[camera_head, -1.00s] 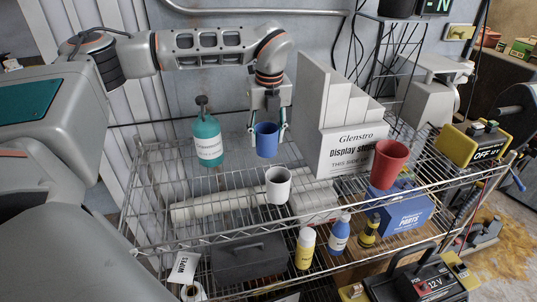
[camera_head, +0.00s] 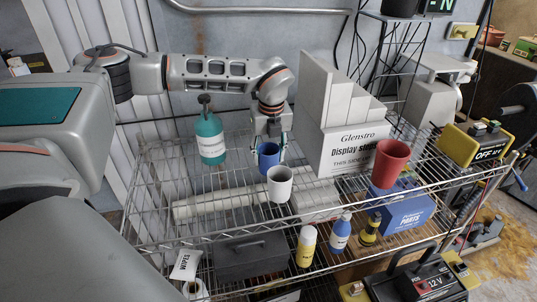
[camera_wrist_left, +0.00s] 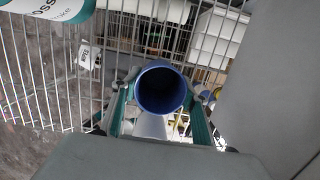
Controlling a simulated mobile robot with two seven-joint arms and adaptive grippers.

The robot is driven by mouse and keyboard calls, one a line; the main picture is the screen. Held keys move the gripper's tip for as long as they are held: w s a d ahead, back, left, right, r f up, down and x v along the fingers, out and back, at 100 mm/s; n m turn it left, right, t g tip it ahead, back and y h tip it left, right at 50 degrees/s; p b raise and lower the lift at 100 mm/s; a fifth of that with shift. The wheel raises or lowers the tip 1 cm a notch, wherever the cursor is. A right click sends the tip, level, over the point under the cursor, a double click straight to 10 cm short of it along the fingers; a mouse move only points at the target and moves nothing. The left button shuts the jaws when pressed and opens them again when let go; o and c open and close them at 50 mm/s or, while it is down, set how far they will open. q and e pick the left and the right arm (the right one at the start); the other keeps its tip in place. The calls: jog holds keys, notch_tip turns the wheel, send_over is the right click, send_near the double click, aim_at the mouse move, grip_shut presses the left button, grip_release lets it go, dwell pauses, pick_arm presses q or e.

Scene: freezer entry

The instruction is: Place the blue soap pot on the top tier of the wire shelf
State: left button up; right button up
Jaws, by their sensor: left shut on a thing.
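The blue soap pot (camera_head: 267,160) is an open-topped cup, upright in my left gripper (camera_head: 270,147). The wrist view looks down into the pot (camera_wrist_left: 162,88), with a green-edged finger on each side. My left gripper is shut on it, pointing down over the wire shelf's top tier (camera_head: 150,205). The white cup (camera_head: 279,186) hides the pot's lower front, so I cannot tell whether its base touches the wires. My right gripper is not in view.
A teal pump bottle (camera_head: 210,140) stands to the left on the top tier. A red cup (camera_head: 389,164) and a Glenstro display box (camera_head: 352,155) stand to the right. Wires are bare at the left front. Bottles and a blue box (camera_head: 408,213) show lower down.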

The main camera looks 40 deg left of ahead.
pick_arm(q)
jog(key=o, duration=1.1)
jog(key=shift+f, duration=0.1)
